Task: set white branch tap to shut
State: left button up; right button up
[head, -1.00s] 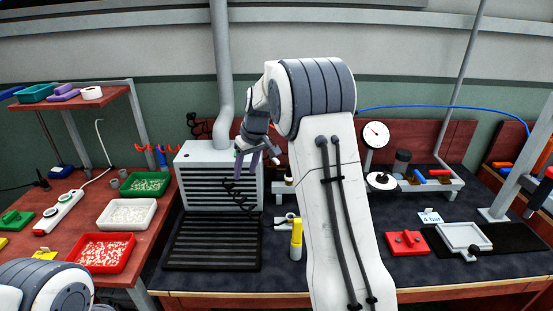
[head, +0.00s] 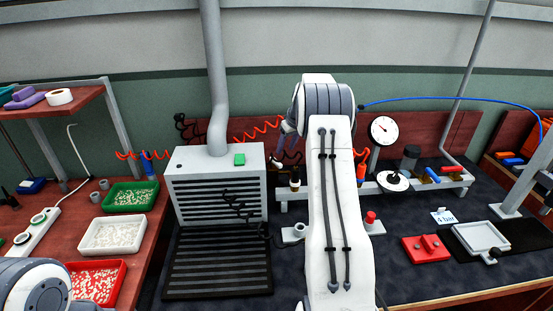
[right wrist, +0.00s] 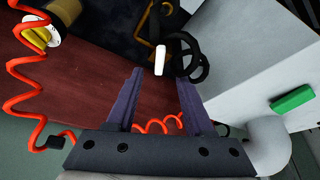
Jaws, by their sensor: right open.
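A white capsule-shaped handle (right wrist: 160,60), apparently the white branch tap's lever, shows in the right wrist view just beyond and between my right fingertips. It looks apart from both fingers, and its body is unclear. I cannot make it out in the head view, where my right arm covers part of the pipe rail (head: 370,188). My right gripper (right wrist: 160,76) is open and empty, with purple fingers on either side. In the head view the right gripper (head: 286,158) is partly hidden near the rail's left end. My left gripper is out of view.
A vented white box (head: 217,165) with a green block (head: 240,159) stands left of the gripper. Orange coiled hoses (right wrist: 25,90) and a black coil (right wrist: 190,58) hang close by.

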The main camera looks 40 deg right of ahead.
aim_at(279, 164)
jog(key=p+x, duration=0.1)
jog(key=x, duration=0.8)
jog(key=shift+a+f, duration=0.1)
jog(key=shift+c, duration=0.3)
grip_shut()
